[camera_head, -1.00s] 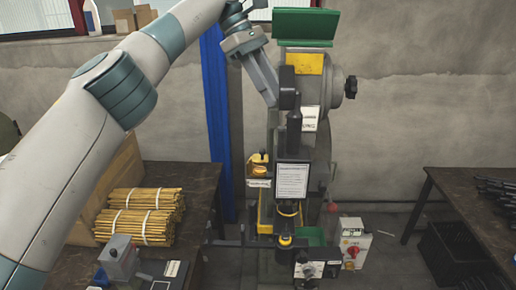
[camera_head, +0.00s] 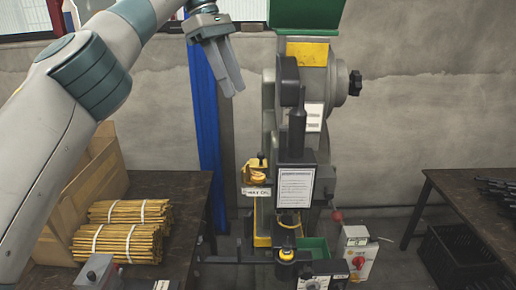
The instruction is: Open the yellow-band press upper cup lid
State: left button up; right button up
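The press (camera_head: 285,125) stands in the middle, with a yellow band (camera_head: 307,53) below its green top hopper (camera_head: 307,14). A small yellow cup (camera_head: 255,172) with a dark knob on top sits on the press's left side, above a white label. A second yellow cup (camera_head: 286,254) with a dark top sits lower at the front. Neither cup's lid visibly stands open. My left gripper (camera_head: 234,91) hangs left of the press's upper part, above the upper cup and apart from it. Its fingers look close together, with nothing visible between them. My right gripper is out of view.
A dark bench (camera_head: 190,200) at left holds bundled yellow rods (camera_head: 120,240). A blue post (camera_head: 207,150) stands behind. A white control box (camera_head: 357,248) is at lower right, and another dark bench (camera_head: 460,210) stands at right with a crate below.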

aim_at(261, 153)
pick_arm(q)
jog(key=x, duration=1.7)
jog(key=shift+c, duration=0.3)
grip_shut()
